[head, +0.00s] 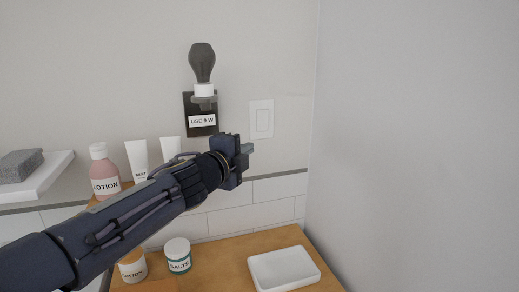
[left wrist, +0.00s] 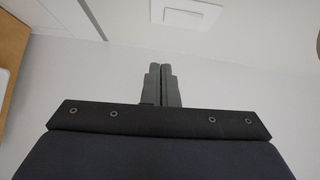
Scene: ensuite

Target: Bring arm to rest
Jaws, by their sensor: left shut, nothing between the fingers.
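My left arm comes in from the lower left in the head view. Its gripper (head: 247,149) is in front of the wall, below and left of the light switch (head: 261,119). The fingers are shut together with nothing between them. In the left wrist view the gripper (left wrist: 161,84) points toward the wall, with the switch (left wrist: 188,16) beyond its tips at the top. The gripper appears apart from the switch. My right gripper is in neither view.
A brush (head: 202,66) hangs on a labelled wall holder (head: 201,126). A pink lotion bottle (head: 104,172), white tubes (head: 137,160), jars (head: 178,256) and a white tray (head: 284,270) are around the wooden counter (head: 235,246). A side wall (head: 420,150) closes off the right.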

